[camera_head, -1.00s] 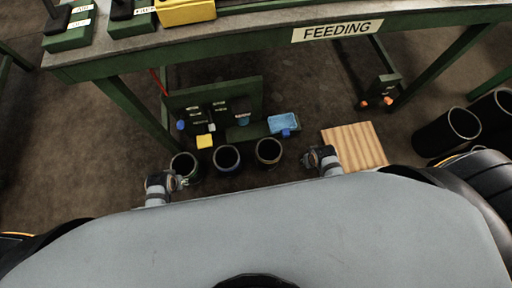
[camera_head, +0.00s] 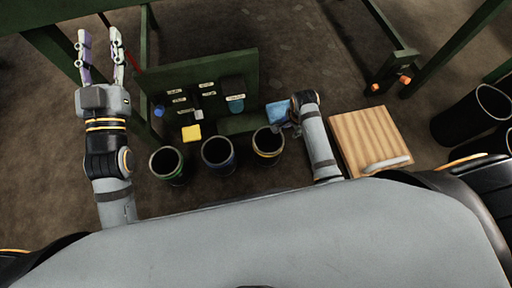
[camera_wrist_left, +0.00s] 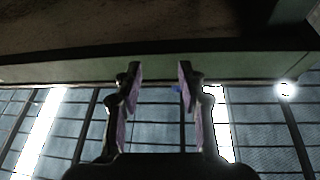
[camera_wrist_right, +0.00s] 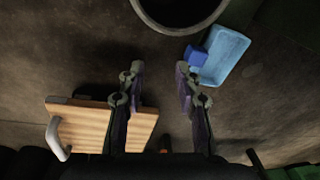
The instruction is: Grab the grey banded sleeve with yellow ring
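I cannot make out a grey banded sleeve in these frames. A dark, open-topped round container with a yellow ring (camera_head: 267,148) stands on the floor in the head view; its rim also shows at the top of the right wrist view (camera_wrist_right: 180,28). My left gripper (camera_head: 99,42) is raised and stretched forward at the upper left, near the table edge. It is open and empty, as the left wrist view also shows (camera_wrist_left: 160,85). My right gripper (camera_wrist_right: 160,85) points down over the floor, open and empty; in the head view its fingers are mostly hidden.
Similar containers with a blue ring (camera_head: 218,154) and a green ring (camera_head: 168,164) stand to the left. A green board (camera_head: 200,72), a blue tray (camera_head: 278,109) and a wooden board with a handle (camera_head: 362,130) are nearby.

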